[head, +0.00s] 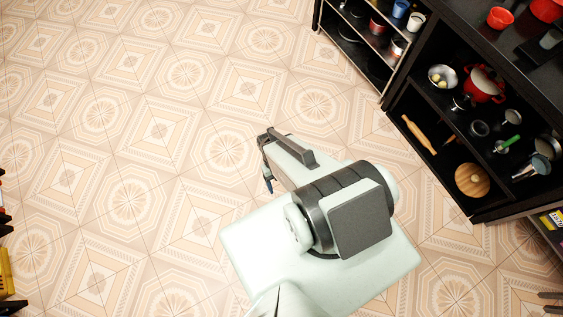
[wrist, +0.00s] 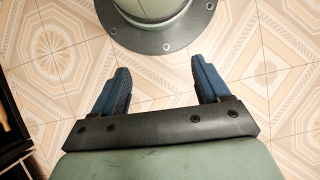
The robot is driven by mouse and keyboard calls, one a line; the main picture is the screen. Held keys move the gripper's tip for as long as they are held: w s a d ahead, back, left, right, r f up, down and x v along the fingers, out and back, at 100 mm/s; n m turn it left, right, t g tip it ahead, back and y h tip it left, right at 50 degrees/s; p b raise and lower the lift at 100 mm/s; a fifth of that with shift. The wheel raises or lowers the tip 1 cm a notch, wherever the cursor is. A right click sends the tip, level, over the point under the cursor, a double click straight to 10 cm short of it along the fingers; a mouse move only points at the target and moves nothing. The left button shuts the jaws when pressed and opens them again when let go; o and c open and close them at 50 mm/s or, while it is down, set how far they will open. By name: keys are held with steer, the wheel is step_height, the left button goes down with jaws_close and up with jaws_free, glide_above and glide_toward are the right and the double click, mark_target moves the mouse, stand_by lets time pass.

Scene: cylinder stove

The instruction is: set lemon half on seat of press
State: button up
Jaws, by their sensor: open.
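My gripper (head: 268,183) hangs over the tiled floor, close to my own body, in the head view. The wrist view shows its two blue fingers spread wide apart, with nothing between the fingertips (wrist: 160,65). I can make out neither a lemon half nor a press in either view. Some items on the shelves are too small to tell.
A black shelf unit (head: 455,205) stands at the right, holding a red pot (head: 484,84), a bowl (head: 442,77), a rolling pin (head: 418,134) and a round wooden board (head: 472,180).

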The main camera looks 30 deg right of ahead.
steer(key=shift+n+g+h, duration=0.3)
steer(key=shift+n+g, duration=0.2)
steer(key=s, duration=0.1)
steer(key=s+a, duration=0.1)
steer(key=s, duration=0.1)
steer(key=s+a, duration=0.1)
steer(key=shift+s, duration=0.35)
